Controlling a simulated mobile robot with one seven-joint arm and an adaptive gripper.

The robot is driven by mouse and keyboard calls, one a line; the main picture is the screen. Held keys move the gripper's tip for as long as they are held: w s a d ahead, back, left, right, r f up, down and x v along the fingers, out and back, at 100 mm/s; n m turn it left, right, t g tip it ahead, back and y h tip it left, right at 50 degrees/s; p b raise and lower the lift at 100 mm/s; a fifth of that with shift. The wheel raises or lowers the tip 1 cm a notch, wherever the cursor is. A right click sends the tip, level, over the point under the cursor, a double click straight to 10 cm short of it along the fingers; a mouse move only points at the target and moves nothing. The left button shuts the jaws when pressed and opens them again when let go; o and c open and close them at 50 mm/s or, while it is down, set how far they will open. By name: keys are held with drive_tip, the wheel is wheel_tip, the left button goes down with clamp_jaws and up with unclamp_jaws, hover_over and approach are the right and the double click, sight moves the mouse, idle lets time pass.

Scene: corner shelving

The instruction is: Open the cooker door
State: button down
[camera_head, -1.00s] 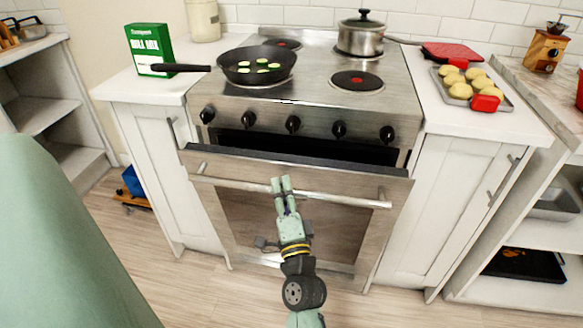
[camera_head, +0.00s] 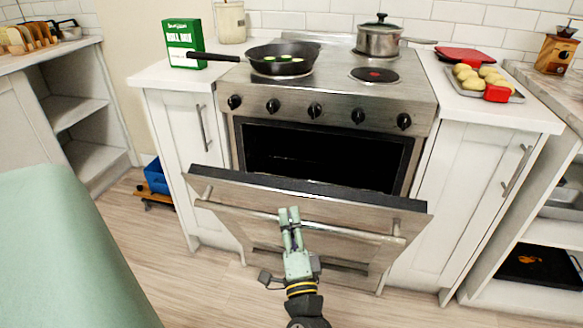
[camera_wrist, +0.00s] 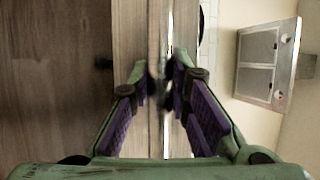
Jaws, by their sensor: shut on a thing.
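The cooker (camera_head: 310,105) stands in the middle of the head view, with its door (camera_head: 300,200) tilted partway open. The dark oven cavity (camera_head: 325,155) shows above the door's top edge. A long metal handle bar (camera_head: 345,233) runs across the door front. My gripper (camera_head: 289,218) is at the handle, a little left of the door's middle, with its fingers shut on the bar. In the wrist view my gripper's green and purple fingers (camera_wrist: 163,85) lie on either side of the bar. The exact contact is partly hidden by the fingers.
A frying pan (camera_head: 283,60) with green slices and a lidded pot (camera_head: 378,38) stand on the hob. A tray of yellow food (camera_head: 485,82) is on the right counter, a green box (camera_head: 183,43) on the left. Cabinets flank the cooker; floor in front is free.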

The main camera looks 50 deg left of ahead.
drive_tip(key=shift+a+f, duration=0.1)
drive_tip(key=c, duration=1.5)
unclamp_jaws()
drive_tip(key=shift+w, duration=0.1)
drive_tip(key=v, duration=0.8)
drive_tip(key=shift+c, duration=0.2)
